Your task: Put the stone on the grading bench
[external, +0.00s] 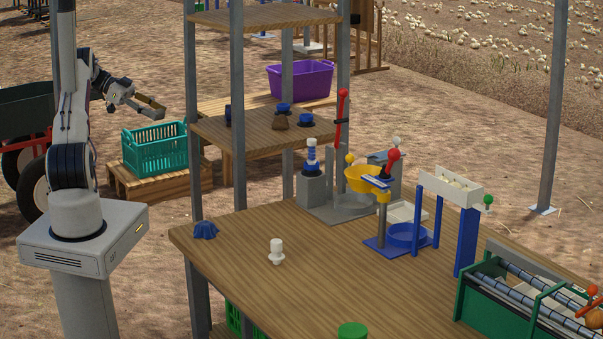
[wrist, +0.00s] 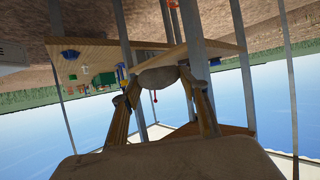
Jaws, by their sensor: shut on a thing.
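My gripper (external: 152,106) is at the left of the external view, raised beside the shelf rack and behind and left of the bench. In the wrist view its two fingers (wrist: 157,85) are closed on a brownish-grey rounded stone (wrist: 157,77), held between the fingertips. The stone is too small to make out in the external view. The wooden bench (external: 320,285), which looks like the grading bench, fills the lower middle and is well apart from my gripper. It also shows in the wrist view (wrist: 110,52), with the picture turned over.
A shelf rack (external: 260,135) with grey posts stands at the bench's left end. A green crate (external: 155,147) sits on a low stand below my gripper. A blue piece (external: 205,230) and a white piece (external: 277,254) stand on the bench's front left, with bare wood around them.

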